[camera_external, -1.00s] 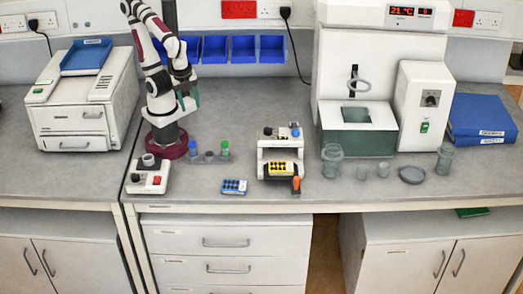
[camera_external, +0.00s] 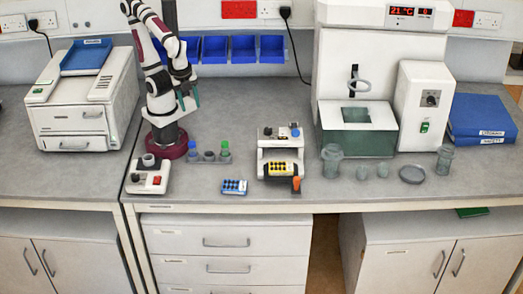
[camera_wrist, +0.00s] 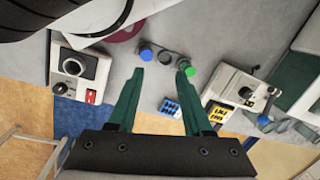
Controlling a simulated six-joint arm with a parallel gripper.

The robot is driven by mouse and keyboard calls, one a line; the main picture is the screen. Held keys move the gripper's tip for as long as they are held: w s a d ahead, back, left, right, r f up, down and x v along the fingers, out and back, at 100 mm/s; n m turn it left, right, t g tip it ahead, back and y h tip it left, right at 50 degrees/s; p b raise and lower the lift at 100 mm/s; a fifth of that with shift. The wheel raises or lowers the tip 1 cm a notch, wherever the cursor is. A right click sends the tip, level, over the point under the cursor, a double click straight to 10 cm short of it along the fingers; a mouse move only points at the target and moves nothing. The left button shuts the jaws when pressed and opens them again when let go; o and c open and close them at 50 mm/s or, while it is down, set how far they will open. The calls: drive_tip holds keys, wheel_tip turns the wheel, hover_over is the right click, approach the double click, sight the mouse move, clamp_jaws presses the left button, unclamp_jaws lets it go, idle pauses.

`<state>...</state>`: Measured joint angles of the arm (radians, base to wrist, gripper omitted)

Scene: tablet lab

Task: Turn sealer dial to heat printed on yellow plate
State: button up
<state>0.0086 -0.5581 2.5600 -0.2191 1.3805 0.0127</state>
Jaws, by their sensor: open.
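The sealer (camera_external: 281,143) is a small white machine at the front middle of the bench. A dark dial (camera_external: 267,132) and a blue knob (camera_external: 295,132) sit on its top. Its yellow plate (camera_external: 283,169) faces front; the print is too small to read. The sealer also shows in the wrist view (camera_wrist: 237,82), right of my gripper, with the yellow plate (camera_wrist: 217,112) there too. My gripper (camera_external: 190,97) has green fingers and hangs above the bench, left of and well apart from the sealer. In the wrist view my gripper (camera_wrist: 159,77) is open and empty.
A blue block with dark dots (camera_external: 234,187) lies left of the sealer. A white box with a red switch (camera_external: 148,177) is at left. Glassware (camera_external: 332,160) stands to the right. An orange item (camera_external: 296,184) is at the sealer's front.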

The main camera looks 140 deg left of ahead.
drive_tip(key=shift+o, duration=0.2)
idle(0.3)
drive_tip(key=shift+o, duration=1.1)
drive_tip(key=shift+w+a+r+n, duration=0.1)
drive_tip(key=shift+w+r+n, duration=0.2)
drive_tip(key=shift+n, duration=0.1)
drive_tip(key=shift+o, duration=0.2)
drive_tip(key=w+a+r+n, duration=0.3)
drive_tip(key=w+a+n, duration=0.1)
drive_tip(key=w+n, duration=0.4)
drive_tip(key=shift+r+n+h, duration=0.4)
drive_tip(key=shift+n, duration=0.5)
drive_tip(key=r+n+h, duration=0.1)
drive_tip(key=n, duration=1.6)
hover_over(268, 129)
drive_tip(key=shift+n, duration=0.3)
wheel_tip(268, 129, down, 14)
drive_tip(key=shift+f, duration=0.8)
